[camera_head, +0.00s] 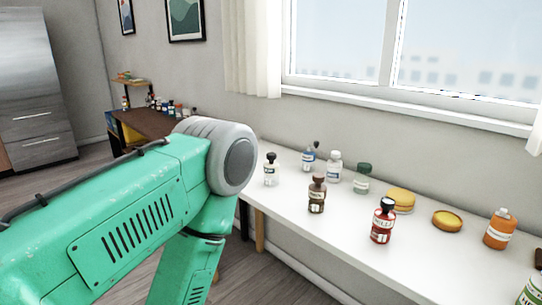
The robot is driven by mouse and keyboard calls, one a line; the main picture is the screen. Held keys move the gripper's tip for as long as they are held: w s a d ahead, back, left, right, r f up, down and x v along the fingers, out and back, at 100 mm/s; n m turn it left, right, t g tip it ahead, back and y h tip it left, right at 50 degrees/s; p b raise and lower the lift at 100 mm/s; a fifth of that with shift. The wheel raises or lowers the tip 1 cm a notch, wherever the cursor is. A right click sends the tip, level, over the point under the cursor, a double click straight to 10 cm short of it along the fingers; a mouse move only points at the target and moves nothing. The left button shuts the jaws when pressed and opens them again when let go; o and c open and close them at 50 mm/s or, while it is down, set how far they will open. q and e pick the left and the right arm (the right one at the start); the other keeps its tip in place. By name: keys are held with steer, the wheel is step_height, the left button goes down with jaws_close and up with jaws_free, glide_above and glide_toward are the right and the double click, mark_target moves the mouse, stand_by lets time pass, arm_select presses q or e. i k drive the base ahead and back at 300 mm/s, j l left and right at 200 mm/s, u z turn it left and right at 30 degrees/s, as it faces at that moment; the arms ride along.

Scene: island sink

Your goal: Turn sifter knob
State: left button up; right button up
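No sifter with a knob can be made out for certain. A round yellow-orange object (400,199) stands on the white counter under the window, and a lower yellow round dish-like object (447,221) lies to its right. I cannot tell whether either one is part of a sifter. My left arm, green with a grey joint, fills the left side of the view and bends downward. Its gripper is out of the picture. My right arm and gripper are not in view.
The white counter (345,237) holds several bottles, among them a red one (383,221), a brown one (317,194) and an orange one (499,229). A dark brown table (146,122) with small bottles stands behind my arm. Wooden floor shows below the counter.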

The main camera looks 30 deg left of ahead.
mark_target(271, 157)
steer(key=i+j+z, duration=0.2)
steer(key=j, duration=0.85)
steer(key=j+z, duration=0.2)
steer(key=j, duration=0.9)
steer(key=k, duration=0.05)
